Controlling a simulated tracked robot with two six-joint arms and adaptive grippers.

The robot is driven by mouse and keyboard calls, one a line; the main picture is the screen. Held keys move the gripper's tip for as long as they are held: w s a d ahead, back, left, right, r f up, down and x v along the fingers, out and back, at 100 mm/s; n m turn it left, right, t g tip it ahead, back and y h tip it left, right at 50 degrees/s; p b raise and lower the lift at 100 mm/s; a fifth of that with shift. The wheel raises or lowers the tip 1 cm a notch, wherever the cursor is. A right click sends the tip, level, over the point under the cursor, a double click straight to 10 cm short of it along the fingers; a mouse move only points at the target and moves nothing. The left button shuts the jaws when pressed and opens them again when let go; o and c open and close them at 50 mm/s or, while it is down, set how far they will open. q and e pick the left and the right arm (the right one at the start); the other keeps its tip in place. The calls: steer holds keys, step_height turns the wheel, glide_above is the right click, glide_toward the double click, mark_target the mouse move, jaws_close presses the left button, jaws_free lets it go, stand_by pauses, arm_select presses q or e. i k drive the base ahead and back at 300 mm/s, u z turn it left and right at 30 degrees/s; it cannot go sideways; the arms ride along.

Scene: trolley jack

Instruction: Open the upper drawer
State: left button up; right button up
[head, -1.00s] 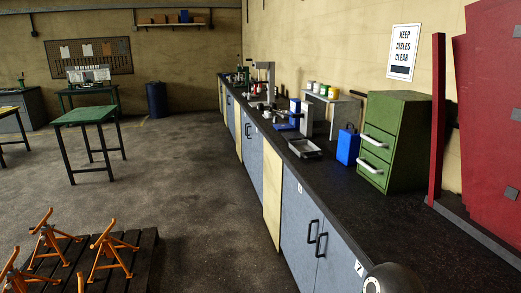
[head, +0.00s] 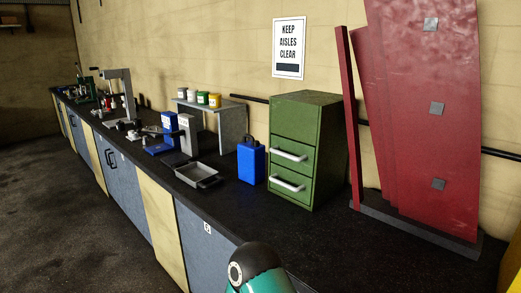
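A green metal cabinet (head: 333,140) stands on the dark worktop against the wall, right of centre. Its front has an upper drawer (head: 291,167) with a white bar handle (head: 289,154) and a lower drawer (head: 290,197) with a similar handle (head: 287,183). Both drawers look closed, flush with the front. A plain panel without a handle is above them. A rounded black and teal part of mine shows at the bottom edge, well short of the cabinet. Neither gripper is in view.
A blue can (head: 250,162) stands just left of the cabinet, with a grey tray (head: 197,174) further left. Large red panels (head: 425,100) lean on the wall to the right. The worktop (head: 330,245) in front of the cabinet is clear.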

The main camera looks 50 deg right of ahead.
mark_target(295, 155)
steer(key=i, duration=2.45)
steer(key=z, duration=2.5)
